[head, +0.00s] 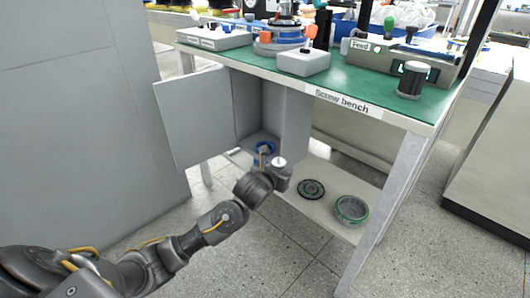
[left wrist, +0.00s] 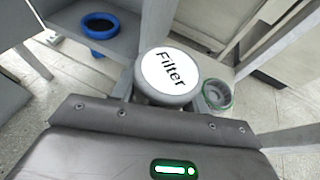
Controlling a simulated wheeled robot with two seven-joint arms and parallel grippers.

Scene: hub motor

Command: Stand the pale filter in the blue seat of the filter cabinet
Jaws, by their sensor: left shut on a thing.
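The pale filter (head: 279,162) is a short round piece with a white top. Its top, lettered "Filter", faces the camera in the left wrist view (left wrist: 168,70). My left gripper (head: 271,172) is shut on it, with a finger on each side. The grey filter cabinet (head: 287,115) hangs under the bench with its door (head: 195,115) open to the left. The blue seat (head: 264,147) is a ring on the cabinet floor; it looks empty in the left wrist view (left wrist: 99,25). The filter is in front of the seat and apart from it. My right gripper is not in view.
The green bench top (head: 330,90) above carries several devices. Its lower shelf (head: 328,207) holds a dark round part (head: 311,189) and a green-rimmed round part (head: 352,209). A bench leg (head: 385,210) stands at right; a large grey panel (head: 85,120) stands at left.

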